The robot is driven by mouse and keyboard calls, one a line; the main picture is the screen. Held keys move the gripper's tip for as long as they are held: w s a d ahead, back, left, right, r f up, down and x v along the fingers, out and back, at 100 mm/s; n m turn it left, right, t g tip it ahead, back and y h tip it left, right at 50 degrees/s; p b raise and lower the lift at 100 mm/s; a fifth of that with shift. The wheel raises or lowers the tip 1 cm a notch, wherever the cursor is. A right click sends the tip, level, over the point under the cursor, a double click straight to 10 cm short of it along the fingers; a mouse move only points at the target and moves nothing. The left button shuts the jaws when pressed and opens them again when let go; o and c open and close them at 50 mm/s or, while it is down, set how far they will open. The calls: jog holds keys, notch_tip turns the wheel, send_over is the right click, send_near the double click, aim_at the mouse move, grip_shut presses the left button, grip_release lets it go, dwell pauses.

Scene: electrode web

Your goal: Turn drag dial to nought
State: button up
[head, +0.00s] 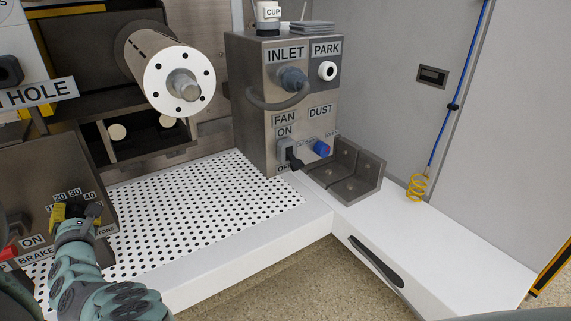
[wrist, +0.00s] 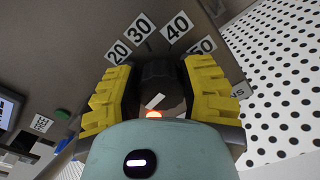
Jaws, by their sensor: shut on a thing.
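The drag dial is a dark round knob (wrist: 157,88) with a white pointer mark, on a brown panel with number plates. In the wrist view the plates 20, 30, 40 and 50 (wrist: 175,30) show around its far side. No plate for nought can be made out. My gripper (wrist: 157,98) has its yellow fingers on both sides of the knob and is shut on it. In the head view my gripper (head: 76,212) is at the brake box (head: 50,160) at the left, and it hides the knob.
A perforated white bench top (head: 190,205) lies right of the brake box. A steel box with INLET and FAN labels (head: 258,110) stands behind it. A grey angle block (head: 348,172) sits on the white ledge. A roller (head: 180,80) is at the back.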

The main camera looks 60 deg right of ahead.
jog(key=o, duration=1.2)
jog(key=shift+s, duration=0.1)
jog(key=shift+v, duration=5.9)
jog(key=shift+f, duration=0.15)
